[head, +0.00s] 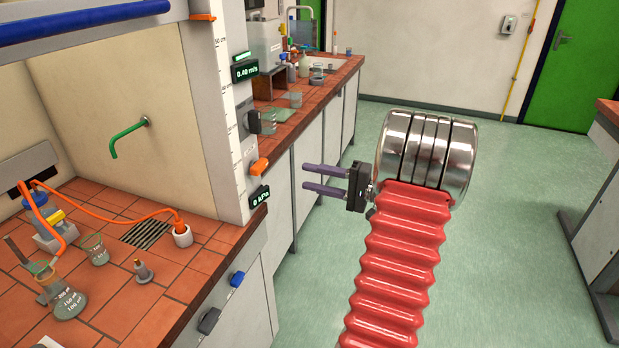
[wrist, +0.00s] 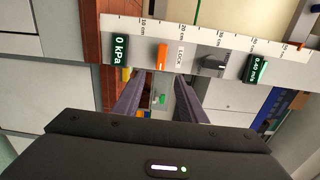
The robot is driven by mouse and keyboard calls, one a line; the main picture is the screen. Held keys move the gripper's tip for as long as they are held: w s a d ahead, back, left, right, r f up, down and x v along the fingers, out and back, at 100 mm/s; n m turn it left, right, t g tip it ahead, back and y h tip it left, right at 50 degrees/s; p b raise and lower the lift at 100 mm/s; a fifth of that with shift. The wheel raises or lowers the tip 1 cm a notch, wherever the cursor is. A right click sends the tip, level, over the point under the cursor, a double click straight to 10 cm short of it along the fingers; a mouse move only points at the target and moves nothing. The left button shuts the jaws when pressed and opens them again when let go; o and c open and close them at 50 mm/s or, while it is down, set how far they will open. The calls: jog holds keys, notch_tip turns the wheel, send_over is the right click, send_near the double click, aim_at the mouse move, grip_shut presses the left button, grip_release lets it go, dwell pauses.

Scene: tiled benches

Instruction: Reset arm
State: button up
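My gripper (head: 324,180) has two parallel purple fingers and is on the end of my arm, over the open floor right of the fume hood's front post. It points left toward the hood and the bench. The fingers are apart with nothing between them. In the wrist view the gripper (wrist: 160,84) also shows open, its fingers reaching toward the post, which looks turned on its side. A gap separates the fingertips from the post in the head view.
The hood's post (head: 228,110) carries orange and black knobs and readouts. A flask (head: 66,296), a beaker (head: 95,250) and a small bottle (head: 142,271) stand on the hood's tiled worktop (head: 178,278). A tiled bench runs behind. Green floor (head: 510,230) is clear at right.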

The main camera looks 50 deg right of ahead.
jog(key=shift+m, duration=0.3)
jog(key=s+a+f+m+g, duration=0.25)
jog(key=a+f+g, duration=0.3)
jog(key=f, duration=0.35)
jog(key=s+a+f+n+g, duration=0.1)
jog(key=s+a+n+g, duration=0.15)
jog(key=a, duration=0.45)
jog(key=s+a+n+g, duration=0.1)
jog(key=s+a+g, duration=0.1)
jog(key=a+g, duration=0.3)
jog(key=s+a+r+n+h, duration=0.1)
jog(key=a+r+n, duration=0.3)
jog(key=a, duration=0.4)
jog(key=s+a+r+n+t+h, duration=0.1)
jog(key=s+a+r+n+h, duration=0.1)
jog(key=a, duration=0.6)
jog(key=s+a+r+n+h, duration=0.1)
jog(key=a+r+n+h, duration=0.1)
jog(key=a+r+n, duration=0.4)
jog(key=a+n, duration=0.1)
jog(key=a, duration=0.2)
jog(key=shift+s+n+t+h, duration=0.3)
jog(key=shift+s+n+h, duration=0.1)
